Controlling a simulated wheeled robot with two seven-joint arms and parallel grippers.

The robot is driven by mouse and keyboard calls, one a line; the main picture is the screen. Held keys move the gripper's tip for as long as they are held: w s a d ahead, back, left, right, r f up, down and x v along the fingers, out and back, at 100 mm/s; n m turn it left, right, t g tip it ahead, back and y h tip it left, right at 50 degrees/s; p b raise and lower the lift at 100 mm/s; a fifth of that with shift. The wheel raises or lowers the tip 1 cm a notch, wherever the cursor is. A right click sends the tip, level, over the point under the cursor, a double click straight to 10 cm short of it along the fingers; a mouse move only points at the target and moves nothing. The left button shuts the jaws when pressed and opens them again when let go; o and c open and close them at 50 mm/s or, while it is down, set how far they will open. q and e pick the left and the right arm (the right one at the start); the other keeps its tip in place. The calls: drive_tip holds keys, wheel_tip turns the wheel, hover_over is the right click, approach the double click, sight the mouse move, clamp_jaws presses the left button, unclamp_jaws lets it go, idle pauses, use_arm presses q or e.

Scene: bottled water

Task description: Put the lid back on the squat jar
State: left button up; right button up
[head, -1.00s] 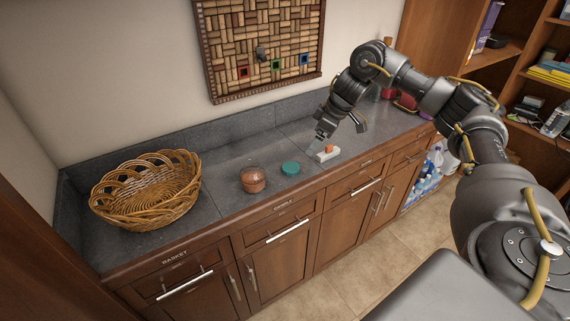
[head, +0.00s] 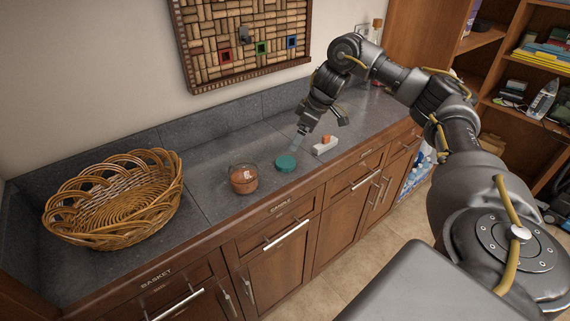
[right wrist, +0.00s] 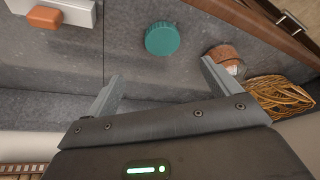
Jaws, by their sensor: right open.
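The squat jar (head: 243,179) is a short glass jar with reddish-brown contents and no lid on it. It stands upright on the grey counter, right of the basket; the right wrist view also shows it (right wrist: 224,57). The teal round lid (head: 286,163) lies flat on the counter just right of the jar, apart from it. It also shows in the right wrist view (right wrist: 162,38). My right gripper (head: 303,137) is open and empty above the counter, behind and slightly right of the lid. In the right wrist view its fingers (right wrist: 158,88) are spread, with the lid beyond them. My left gripper is out of view.
A wicker basket (head: 117,207) fills the counter's left end. A white block with an orange top (head: 325,145) sits right of the lid. A cork board (head: 243,40) hangs on the wall behind. The counter's front edge is close to the jar and lid.

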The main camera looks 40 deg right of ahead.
hover_over(285, 161)
drive_tip(key=s+d, duration=0.2)
wheel_tip(285, 161, down, 4)
drive_tip(key=shift+f+p, duration=0.25)
drive_tip(key=shift+p, duration=0.15)
drive_tip(key=shift+a+f, duration=0.1)
drive_tip(key=shift+f, duration=0.3)
drive_tip(key=shift+w, duration=0.1)
drive_tip(key=shift+a+f, duration=0.1)
drive_tip(key=shift+f, duration=0.05)
drive_tip(key=p+x, duration=0.2)
drive_tip(key=x, duration=0.2)
drive_tip(key=shift+a+f, duration=0.2)
drive_tip(key=shift+f, duration=0.25)
